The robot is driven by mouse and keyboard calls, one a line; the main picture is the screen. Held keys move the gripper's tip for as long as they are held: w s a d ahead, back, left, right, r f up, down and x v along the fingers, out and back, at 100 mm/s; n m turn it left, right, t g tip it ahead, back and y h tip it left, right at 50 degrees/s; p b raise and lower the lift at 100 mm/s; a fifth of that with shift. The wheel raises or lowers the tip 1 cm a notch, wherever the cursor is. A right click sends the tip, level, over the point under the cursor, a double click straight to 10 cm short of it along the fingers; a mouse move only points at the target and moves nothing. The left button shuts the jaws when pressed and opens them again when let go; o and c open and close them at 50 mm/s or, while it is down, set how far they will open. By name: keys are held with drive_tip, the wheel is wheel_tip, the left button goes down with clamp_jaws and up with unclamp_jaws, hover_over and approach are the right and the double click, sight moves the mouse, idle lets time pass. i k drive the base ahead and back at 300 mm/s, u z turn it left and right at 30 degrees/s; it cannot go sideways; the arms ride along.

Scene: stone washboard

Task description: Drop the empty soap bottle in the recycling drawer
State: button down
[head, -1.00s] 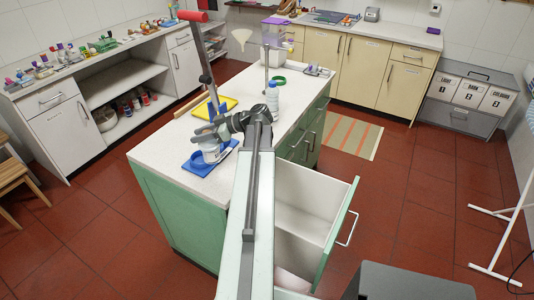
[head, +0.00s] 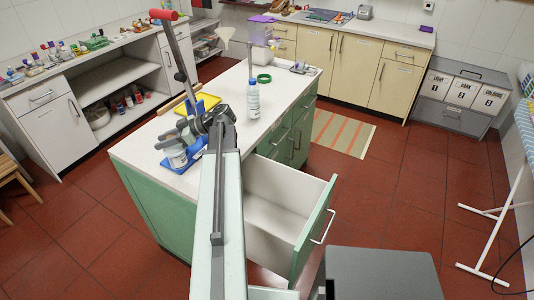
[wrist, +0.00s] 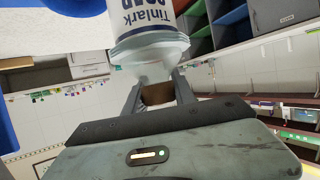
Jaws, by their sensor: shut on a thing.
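My gripper (head: 186,139) is shut on a white soap bottle (head: 177,157), held at the near left part of the island counter, over or beside a blue tray (head: 196,150). In the wrist view the bottle (wrist: 149,32) shows upside down with a "Tinlark" label, and the fingers (wrist: 158,94) close around its narrow end. I cannot tell whether the bottle touches the tray. An open white-lined drawer (head: 285,205) with a green front juts from the island, right of my arm. No label on it can be read.
Another white bottle with a blue cap (head: 253,98) stands on the island counter (head: 140,150). A yellow tray (head: 207,103) and a green ring (head: 264,78) lie there too. Labelled grey bins (head: 462,98) stand at the far right.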

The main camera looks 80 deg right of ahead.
sight(265, 226)
drive_tip(key=u, duration=0.05)
drive_tip(key=k, duration=1.05)
drive_tip(key=z, duration=0.65)
